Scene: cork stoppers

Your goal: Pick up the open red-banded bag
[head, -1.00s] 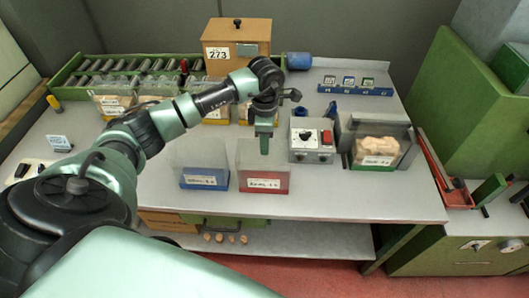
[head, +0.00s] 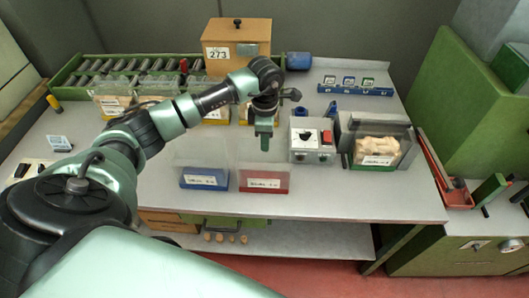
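The red-banded bag (head: 264,183) is a clear bag with a red lower band and a white label. It stands near the front edge of the table, right of a similar blue-banded bag (head: 204,179). My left gripper (head: 265,144) points down over the red-banded bag, its fingers at or just inside the top of the clear part. Its green fingers overlap in this view, so I cannot tell whether they are apart or closed, or whether they touch the bag. My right gripper is not in view.
A grey box with a dial and red switch (head: 312,140) stands close on the right, then a green-based bin of corks (head: 376,148). Yellow-banded bags (head: 113,103) stand behind. A wooden box (head: 236,45) is at the back. The table front is clear.

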